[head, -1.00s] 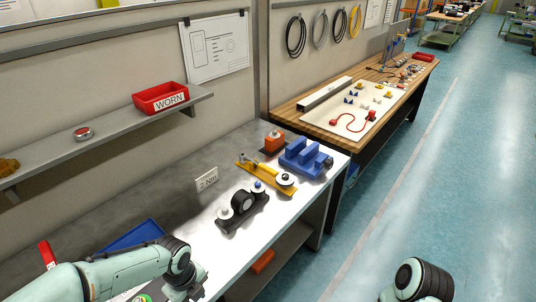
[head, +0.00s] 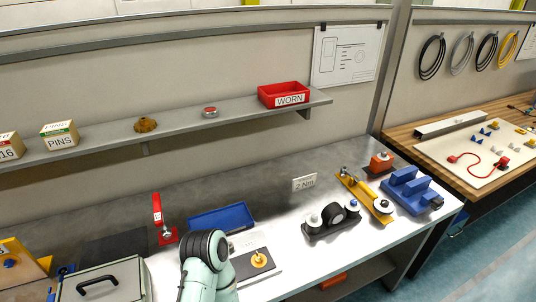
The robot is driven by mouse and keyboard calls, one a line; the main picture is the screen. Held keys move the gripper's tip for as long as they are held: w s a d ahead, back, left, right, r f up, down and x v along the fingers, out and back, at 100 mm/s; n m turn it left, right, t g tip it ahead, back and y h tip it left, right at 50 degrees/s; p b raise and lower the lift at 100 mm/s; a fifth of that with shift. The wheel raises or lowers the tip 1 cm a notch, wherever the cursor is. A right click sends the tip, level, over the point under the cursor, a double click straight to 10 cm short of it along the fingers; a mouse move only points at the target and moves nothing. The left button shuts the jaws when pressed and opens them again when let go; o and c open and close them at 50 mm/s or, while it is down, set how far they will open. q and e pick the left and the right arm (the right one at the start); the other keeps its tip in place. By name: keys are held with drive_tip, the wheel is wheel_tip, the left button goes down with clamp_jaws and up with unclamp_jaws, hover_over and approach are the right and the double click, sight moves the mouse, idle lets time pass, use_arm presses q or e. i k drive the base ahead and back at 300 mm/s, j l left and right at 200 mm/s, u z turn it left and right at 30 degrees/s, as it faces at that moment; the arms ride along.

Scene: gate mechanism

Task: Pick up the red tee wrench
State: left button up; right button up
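An upright red tool-like piece (head: 157,212) stands towards the back of the grey bench, left of the blue tray, with a red foot at its base. It is the only red thing I see that may be the red tee wrench, but its shape is too small to confirm a tee handle. A pale green and black link of one of my arms rises at the bottom centre, in front of the blue tray. Neither of my grippers shows in the head view, so I cannot see what they hold.
The blue tray (head: 222,218) lies behind my arm. A grey case (head: 103,285) with a black handle is at front left. A black bearing block (head: 331,222), yellow fixture (head: 366,197) and blue vise (head: 410,190) stand to the right. A shelf (head: 180,128) overhangs the back.

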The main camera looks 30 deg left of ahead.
sight(166, 233)
drive_tip(key=u, duration=1.95)
drive_tip(key=k+j+u, duration=0.15)
drive_tip(key=j, duration=0.2)
drive_tip(key=i+l, duration=0.05)
drive_tip(key=i, duration=0.05)
